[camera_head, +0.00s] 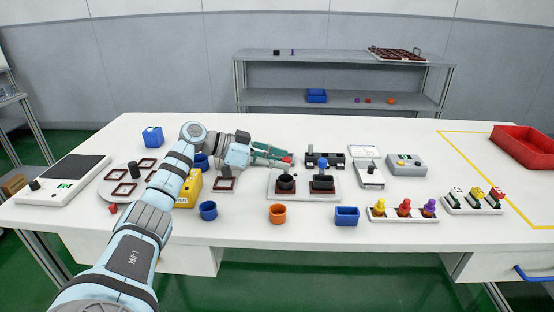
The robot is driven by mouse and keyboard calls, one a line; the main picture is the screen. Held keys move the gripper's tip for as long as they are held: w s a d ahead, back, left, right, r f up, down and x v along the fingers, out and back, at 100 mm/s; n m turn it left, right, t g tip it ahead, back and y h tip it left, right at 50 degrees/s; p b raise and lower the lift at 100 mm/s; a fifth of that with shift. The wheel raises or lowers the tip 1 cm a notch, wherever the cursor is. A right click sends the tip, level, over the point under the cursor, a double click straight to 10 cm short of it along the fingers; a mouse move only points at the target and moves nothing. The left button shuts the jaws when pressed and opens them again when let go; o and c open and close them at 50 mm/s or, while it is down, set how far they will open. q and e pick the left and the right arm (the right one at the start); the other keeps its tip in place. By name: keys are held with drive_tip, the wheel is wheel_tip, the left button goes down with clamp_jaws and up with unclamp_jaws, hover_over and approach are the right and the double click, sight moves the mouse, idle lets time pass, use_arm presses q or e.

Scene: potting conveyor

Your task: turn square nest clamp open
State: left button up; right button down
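A pale fixture plate (304,195) lies on the table at centre and carries two dark nests. The left one (286,184) looks round; the right one, the square nest (322,184), has a dark square top. A blue knob (323,162) shows just behind the square nest; I cannot tell whether it belongs to its clamp. The clamp's position is too small to tell. My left gripper (289,158) reaches in from the left, its greenish fingers pointing right above the back of the round nest, with red at the tip. Its finger gap is unclear. My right gripper is out of view.
A dark block (330,158) stands behind the plate, with a white device (369,174) and a grey button box (407,165) to the right. Blue (208,211) and orange (277,214) cups and a blue bin (346,216) stand in front. A red crate (524,146) is far right.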

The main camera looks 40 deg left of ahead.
use_arm(q)
drive_tip(key=v, duration=1.2)
idle(0.4)
